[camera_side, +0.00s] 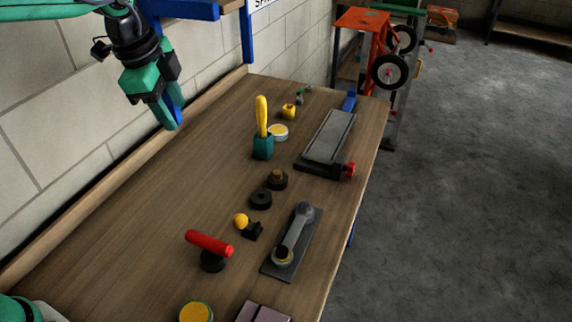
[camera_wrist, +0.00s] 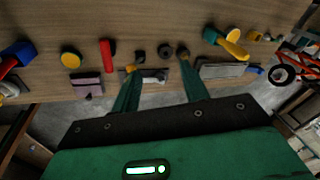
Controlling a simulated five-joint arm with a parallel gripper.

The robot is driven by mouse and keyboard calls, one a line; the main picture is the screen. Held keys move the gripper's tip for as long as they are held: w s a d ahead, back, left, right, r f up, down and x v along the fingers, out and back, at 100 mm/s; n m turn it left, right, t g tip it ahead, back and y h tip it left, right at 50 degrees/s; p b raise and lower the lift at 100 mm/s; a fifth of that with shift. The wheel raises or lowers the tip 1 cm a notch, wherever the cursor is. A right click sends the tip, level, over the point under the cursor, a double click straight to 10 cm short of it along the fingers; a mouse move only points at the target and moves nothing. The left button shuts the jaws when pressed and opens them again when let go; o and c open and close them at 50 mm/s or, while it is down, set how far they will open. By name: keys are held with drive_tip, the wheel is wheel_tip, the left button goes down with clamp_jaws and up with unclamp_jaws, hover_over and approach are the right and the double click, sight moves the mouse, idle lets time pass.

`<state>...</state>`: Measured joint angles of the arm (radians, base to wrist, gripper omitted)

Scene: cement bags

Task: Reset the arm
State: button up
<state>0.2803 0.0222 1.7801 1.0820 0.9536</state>
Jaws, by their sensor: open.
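My gripper (camera_side: 172,114) hangs in the air at the upper left of the side view, above the back part of the wooden workbench (camera_side: 150,190) near the block wall. It is empty and apart from everything on the bench. In the wrist view the two green fingers of my gripper (camera_wrist: 158,84) stand well apart with nothing between them. My green arm comes in from the upper left of the side view. No cement bag shows in either view.
An orange wheeled machine (camera_side: 365,22) stands beyond. The bench's left side is clear.

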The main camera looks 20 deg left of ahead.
drive_tip(key=s+a+f+n+t, duration=0.1)
drive_tip(key=s+a+n, duration=0.5)
drive_tip(key=s, duration=0.3)
drive_tip(key=s+a+f+n+t, duration=0.1)
drive_tip(key=s+a+f+n, duration=0.1)
drive_tip(key=s+a+n, duration=0.3)
drive_tip(key=shift+s+a+f+n+t+y, duration=0.35)
drive_tip(key=shift+s+n, duration=1.25)
drive_tip(key=shift+s, duration=0.65)
